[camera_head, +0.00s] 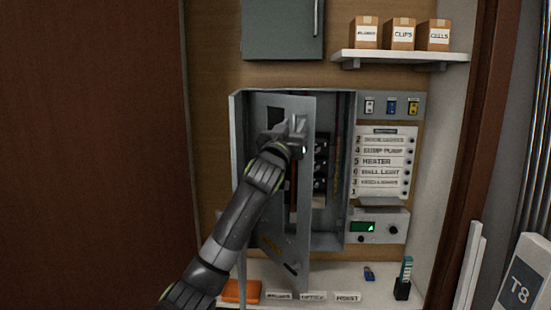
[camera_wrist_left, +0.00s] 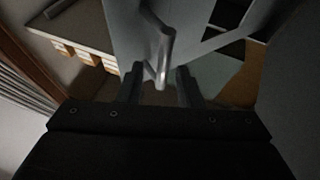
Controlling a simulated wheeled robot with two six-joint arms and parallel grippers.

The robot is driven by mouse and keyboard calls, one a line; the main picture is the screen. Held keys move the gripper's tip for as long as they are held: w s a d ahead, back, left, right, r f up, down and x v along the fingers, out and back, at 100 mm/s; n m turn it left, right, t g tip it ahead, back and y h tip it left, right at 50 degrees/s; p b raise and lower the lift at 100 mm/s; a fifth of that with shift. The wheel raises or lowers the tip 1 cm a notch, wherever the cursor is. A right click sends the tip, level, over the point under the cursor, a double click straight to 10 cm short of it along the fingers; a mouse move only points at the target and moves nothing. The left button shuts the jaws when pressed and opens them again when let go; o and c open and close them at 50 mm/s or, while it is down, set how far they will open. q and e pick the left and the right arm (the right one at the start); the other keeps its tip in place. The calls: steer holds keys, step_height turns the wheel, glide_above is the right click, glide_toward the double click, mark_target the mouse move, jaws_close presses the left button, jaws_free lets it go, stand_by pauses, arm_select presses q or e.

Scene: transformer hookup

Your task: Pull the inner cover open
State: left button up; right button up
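The inner cover (camera_head: 291,225) is a grey panel in the grey wall box (camera_head: 349,110). It stands partly open, with its free edge towards the right and breakers showing behind it. My left gripper (camera_head: 297,128) is at the upper part of the cover, near its free edge. In the left wrist view, a grey bent handle (camera_wrist_left: 163,42) on a grey panel reaches down between the fingers of my left gripper (camera_wrist_left: 160,88). The fingers are apart, with gaps beside the handle. My arm hides part of the cover. My right gripper is not in view.
Breakers (camera_head: 320,165) sit inside the box. Labelled strips (camera_head: 381,163) and a panel with a green display (camera_head: 364,227) are to the right. A shelf (camera_head: 400,57) with small boxes is above. A lower ledge (camera_head: 325,285) holds an orange item (camera_head: 241,291).

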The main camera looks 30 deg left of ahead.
arm_select(q)
steer(key=b+v, duration=0.6)
steer(key=v, duration=0.9)
steer(key=shift+s+a+f, duration=0.15)
steer(key=shift+a+f, duration=0.05)
steer(key=shift+f, duration=0.1)
steer(key=shift+c, duration=0.4)
